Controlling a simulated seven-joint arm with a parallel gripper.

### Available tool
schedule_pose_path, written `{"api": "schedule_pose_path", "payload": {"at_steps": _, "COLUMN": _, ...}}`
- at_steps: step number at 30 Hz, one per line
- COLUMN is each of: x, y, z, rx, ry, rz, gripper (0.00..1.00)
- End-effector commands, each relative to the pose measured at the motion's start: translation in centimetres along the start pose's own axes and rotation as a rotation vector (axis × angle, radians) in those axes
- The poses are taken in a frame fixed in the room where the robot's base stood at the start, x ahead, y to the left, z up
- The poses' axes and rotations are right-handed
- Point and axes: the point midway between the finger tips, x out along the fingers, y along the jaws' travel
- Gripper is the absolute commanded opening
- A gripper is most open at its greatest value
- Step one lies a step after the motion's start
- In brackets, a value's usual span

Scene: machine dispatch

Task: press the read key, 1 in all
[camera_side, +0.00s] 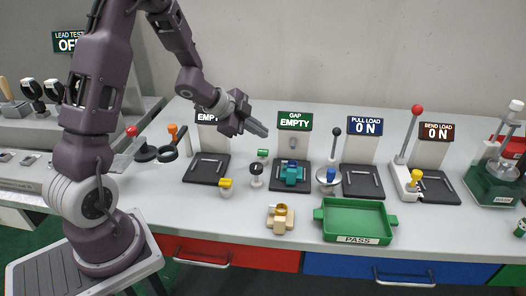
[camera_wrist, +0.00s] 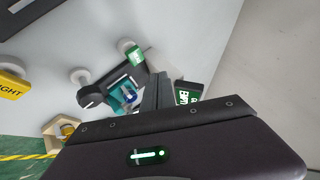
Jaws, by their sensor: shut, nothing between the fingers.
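No key with a readable "read" label shows. A small green-labelled piece (camera_side: 263,153) stands on the bench in front of the GAP sign, its lettering too small to read. It also shows in the wrist view (camera_wrist: 135,56), beside a pale round base. A yellow-labelled piece (camera_side: 225,184) stands further forward on the left; in the wrist view its label (camera_wrist: 12,86) ends in "IGHT". My gripper (camera_side: 264,132) is shut and empty, raised above the bench behind the green-labelled piece. Its fingers (camera_wrist: 158,82) also show in the wrist view, apart from both labels.
The GAP sign (camera_side: 295,121) reads EMPTY, behind a dark plate holding a teal block (camera_side: 291,173). A black-knobbed piece (camera_side: 257,169) stands left of the block. A brass piece (camera_side: 280,219) and a green PASS tray (camera_side: 357,240) are in front. Upright levers stand at right.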

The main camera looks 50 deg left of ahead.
Motion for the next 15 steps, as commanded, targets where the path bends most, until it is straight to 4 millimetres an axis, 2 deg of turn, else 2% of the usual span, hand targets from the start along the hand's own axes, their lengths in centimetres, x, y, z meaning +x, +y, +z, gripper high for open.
{"api": "schedule_pose_path", "payload": {"at_steps": 6, "x": 1.6, "y": 1.3, "z": 1.2, "rx": -0.002, "ry": 0.000, "rz": 0.003, "gripper": 0.00}}
{"api": "schedule_pose_path", "payload": {"at_steps": 15, "x": 2.1, "y": 1.5, "z": 1.5, "rx": 0.001, "ry": 0.000, "rz": -0.001, "gripper": 0.00}}
